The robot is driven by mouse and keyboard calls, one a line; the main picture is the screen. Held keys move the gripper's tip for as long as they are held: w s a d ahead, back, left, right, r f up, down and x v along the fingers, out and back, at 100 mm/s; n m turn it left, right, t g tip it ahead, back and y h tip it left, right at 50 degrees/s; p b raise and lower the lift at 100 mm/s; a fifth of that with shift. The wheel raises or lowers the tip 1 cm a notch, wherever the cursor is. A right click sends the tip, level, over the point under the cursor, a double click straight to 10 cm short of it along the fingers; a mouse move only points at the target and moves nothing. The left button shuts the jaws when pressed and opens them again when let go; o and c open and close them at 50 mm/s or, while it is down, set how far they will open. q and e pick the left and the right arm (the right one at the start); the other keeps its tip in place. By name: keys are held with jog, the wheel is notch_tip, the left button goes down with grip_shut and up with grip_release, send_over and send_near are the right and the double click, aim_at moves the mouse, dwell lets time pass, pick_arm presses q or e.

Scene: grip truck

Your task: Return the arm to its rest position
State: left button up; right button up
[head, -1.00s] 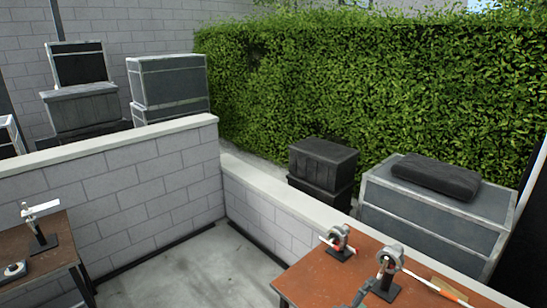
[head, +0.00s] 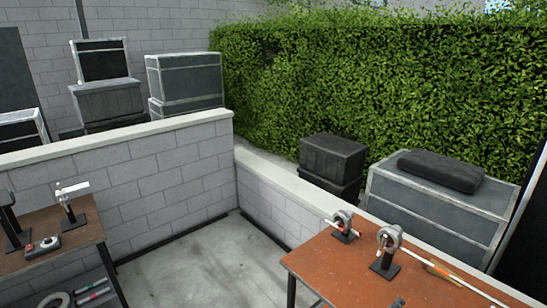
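A small dark tip (head: 397,303) shows at the bottom edge, over the right table. It may be part of my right gripper, but too little shows to tell its opening. My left gripper is out of view. On the right table (head: 345,272) stand two black-based holders with grey rings, a farther one (head: 343,226) and a nearer one (head: 387,250).
A left table (head: 85,235) bears a stand with a white bar (head: 70,190) and a small round device (head: 48,243). A low block wall (head: 160,180) and a hedge (head: 380,80) lie behind. Cases (head: 430,205) stand beyond the wall. The floor (head: 195,270) between the tables is clear.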

jog(key=s+d+f+m+g+y, duration=0.2)
jog(key=s+f+y, duration=0.1)
jog(key=s+f, duration=0.55)
jog(key=s+d+f+m+g+y, duration=0.2)
jog(key=s+d+f+y, duration=0.1)
jog(key=s+f, duration=0.55)
jog(key=s+a+f+m+g+y, duration=0.1)
jog(key=s+a+y, duration=0.25)
jog(key=s, duration=0.55)
jog(key=s+a+f+g+y, duration=0.15)
jog(key=s+a, duration=0.25)
jog(key=s, duration=0.5)
notch_tip(320, 180, down, 29)
jog(key=s+a+g+y, duration=0.1)
jog(key=s+a, duration=0.1)
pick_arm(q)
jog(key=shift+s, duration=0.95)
pick_arm(e)
jog(key=s+f+g, duration=0.1)
jog(key=s+f, duration=1.6)
jog(key=s, duration=0.2)
jog(key=shift+d+f+n, duration=0.15)
jog(key=shift+f+n, duration=0.05)
jog(key=shift+n, duration=0.2)
